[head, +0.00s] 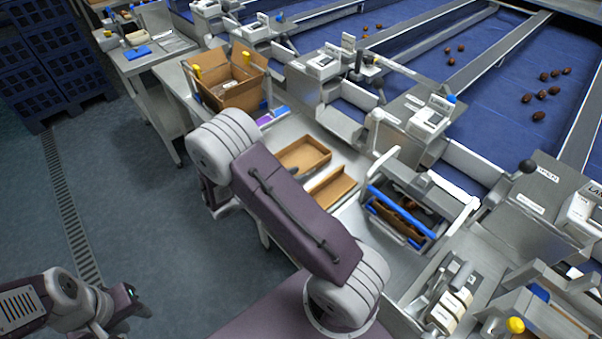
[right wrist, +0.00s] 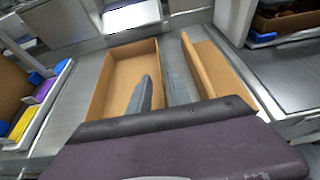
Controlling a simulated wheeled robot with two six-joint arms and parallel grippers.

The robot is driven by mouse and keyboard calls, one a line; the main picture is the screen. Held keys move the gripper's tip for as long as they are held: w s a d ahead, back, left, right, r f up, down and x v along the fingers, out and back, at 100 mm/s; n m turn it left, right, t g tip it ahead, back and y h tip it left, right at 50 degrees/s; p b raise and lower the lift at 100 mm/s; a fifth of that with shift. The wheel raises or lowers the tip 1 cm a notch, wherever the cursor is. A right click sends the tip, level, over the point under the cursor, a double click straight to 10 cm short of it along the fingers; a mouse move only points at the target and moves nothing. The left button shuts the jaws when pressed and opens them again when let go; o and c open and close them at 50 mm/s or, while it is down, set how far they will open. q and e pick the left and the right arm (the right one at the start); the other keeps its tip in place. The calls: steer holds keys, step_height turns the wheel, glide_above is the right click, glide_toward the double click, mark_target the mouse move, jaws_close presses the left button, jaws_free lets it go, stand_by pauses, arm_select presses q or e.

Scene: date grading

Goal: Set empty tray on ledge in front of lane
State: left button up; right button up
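Two empty brown cardboard trays lie side by side on the steel ledge: a left tray (head: 303,155) and a right tray (head: 332,188). Both show in the right wrist view, the left tray (right wrist: 103,85) and the right tray (right wrist: 232,82). My right gripper (right wrist: 160,84) is open. Its left finger shows over the inside of the left tray and its right finger over the gap between the trays, with the left tray's right wall between them. I cannot tell the height.
A brown tray with dates (head: 400,222) sits in a blue-railed holder right of the trays. An open cardboard box (head: 230,82) stands at the ledge's far left. Blue sorting lanes (head: 400,40) with scattered dates run behind the metal gates.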

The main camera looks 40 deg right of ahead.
steer(key=w+v, duration=0.1)
steer(key=v, duration=0.8)
steer(key=s+a+f+m+g+y, duration=0.2)
steer(key=s+f+m+g+y, duration=0.15)
steer(key=s+m+y, duration=0.65)
steer(key=a+m+t+y, duration=0.1)
steer(key=m, duration=0.2)
steer(key=a+r+m+t+y, duration=0.1)
steer(key=a+m, duration=0.1)
steer(key=m, duration=0.1)
steer(key=s+a+r+m+t+y, duration=0.1)
steer(key=m, duration=0.2)
steer(key=shift+s+a+r+t+y+p, duration=0.1)
steer(key=shift+s+a+t+y+p, duration=0.05)
steer(key=shift+a+t+y+p, duration=0.2)
steer(key=shift+o, duration=0.5)
steer(key=shift+d, duration=0.15)
steer(key=shift+s, duration=0.15)
steer(key=shift+m, duration=0.3)
